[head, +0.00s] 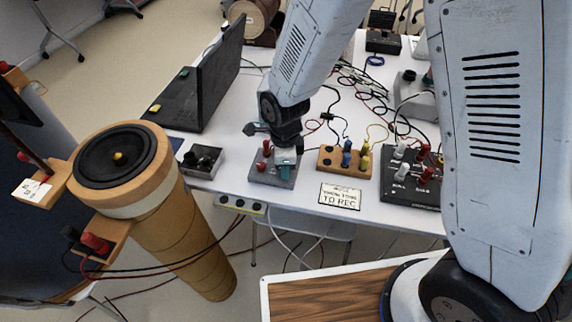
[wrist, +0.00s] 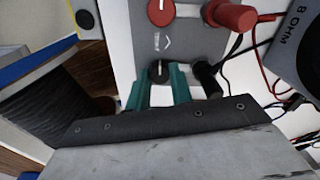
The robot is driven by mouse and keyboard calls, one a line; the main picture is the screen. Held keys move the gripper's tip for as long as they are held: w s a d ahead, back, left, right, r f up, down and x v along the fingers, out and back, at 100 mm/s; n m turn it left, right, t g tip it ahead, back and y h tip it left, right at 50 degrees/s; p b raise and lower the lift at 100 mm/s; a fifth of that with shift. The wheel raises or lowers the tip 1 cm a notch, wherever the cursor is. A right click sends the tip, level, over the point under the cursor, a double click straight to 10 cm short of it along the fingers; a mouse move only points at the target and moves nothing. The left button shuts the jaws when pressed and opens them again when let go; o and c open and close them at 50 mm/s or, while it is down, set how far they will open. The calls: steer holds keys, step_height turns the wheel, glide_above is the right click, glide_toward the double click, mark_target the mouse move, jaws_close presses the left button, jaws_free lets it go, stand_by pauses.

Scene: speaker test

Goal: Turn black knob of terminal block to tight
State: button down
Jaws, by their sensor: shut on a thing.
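The terminal block (head: 268,174) is a small grey box near the front edge of the white table. It also fills the upper middle of the wrist view (wrist: 200,45). Its black knob (wrist: 158,68) has a white pointer line, roughly upright in the wrist view. My gripper (wrist: 158,80) is shut on this knob, one teal finger on each side. The fingers hide part of the knob. In the head view my gripper (head: 287,160) covers the black knob from above. The red knob (wrist: 160,12) sits beyond it, apart from the fingers.
A red plug (wrist: 232,16) and a black plug (wrist: 207,79) with cables stand close to the fingers. A laptop (head: 215,80) and tangled cables lie behind.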

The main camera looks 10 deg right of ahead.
steer(key=shift+s+f, duration=0.1)
steer(key=shift+s, duration=0.1)
steer(key=c, duration=1.2)
jaws_free()
steer(key=shift+c, duration=0.2)
steer(key=shift+w, duration=0.1)
steer(key=shift+r, duration=0.35)
step_height(320, 180, up, 7)
steer(key=shift+r, duration=0.1)
